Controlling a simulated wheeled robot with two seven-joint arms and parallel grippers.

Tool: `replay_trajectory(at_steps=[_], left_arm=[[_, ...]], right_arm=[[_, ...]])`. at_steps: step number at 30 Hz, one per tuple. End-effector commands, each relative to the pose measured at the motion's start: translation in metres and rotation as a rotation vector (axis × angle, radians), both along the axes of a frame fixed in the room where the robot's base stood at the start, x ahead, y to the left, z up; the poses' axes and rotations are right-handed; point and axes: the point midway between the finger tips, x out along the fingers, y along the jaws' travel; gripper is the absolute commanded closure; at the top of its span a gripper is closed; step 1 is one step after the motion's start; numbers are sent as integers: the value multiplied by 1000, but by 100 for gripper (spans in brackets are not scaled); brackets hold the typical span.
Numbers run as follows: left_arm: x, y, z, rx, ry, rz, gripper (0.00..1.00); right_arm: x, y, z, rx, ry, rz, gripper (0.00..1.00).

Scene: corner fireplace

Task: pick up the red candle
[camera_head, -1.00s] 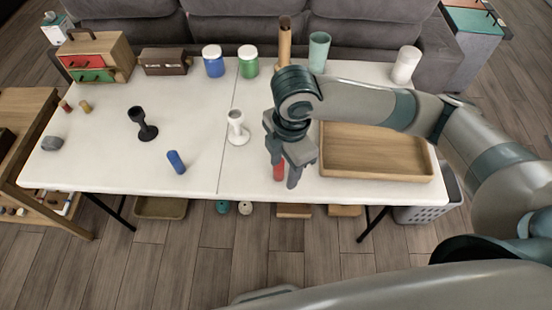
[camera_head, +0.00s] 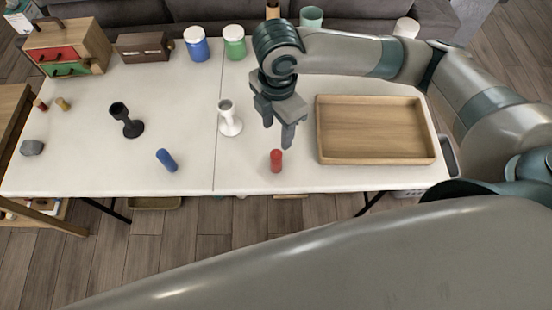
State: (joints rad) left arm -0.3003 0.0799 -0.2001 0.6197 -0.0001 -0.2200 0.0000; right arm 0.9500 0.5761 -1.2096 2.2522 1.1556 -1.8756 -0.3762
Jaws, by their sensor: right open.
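The red candle (camera_head: 276,161) stands on the white table near its front edge, left of the wooden tray. My right gripper (camera_head: 277,136) is open and points down. In the picture its fingertips are just above the candle, with one finger to the upper left and the other to the upper right. The candle is in full view, and nothing is between the fingers. The exact height of the fingers over the table is hard to tell. My left gripper is not in view.
The wooden tray (camera_head: 430,157) lies right of the candle. A white candle holder (camera_head: 230,122), black candle holder (camera_head: 126,122) and blue candle (camera_head: 167,160) stand to the left. Jars (camera_head: 197,47) and a drawer box (camera_head: 98,42) line the back. The table around the candle is clear.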

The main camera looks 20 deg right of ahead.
Motion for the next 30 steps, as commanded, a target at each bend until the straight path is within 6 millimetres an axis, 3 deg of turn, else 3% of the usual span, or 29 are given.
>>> replay_trajectory(at_steps=[8,22,30], left_arm=[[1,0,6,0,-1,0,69],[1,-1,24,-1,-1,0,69],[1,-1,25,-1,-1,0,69]], right_arm=[[-1,-1,-26,-2,5,-2,53],[0,0,-105,-2,3,-2,53],[0,0,-121,0,0,0,53]])
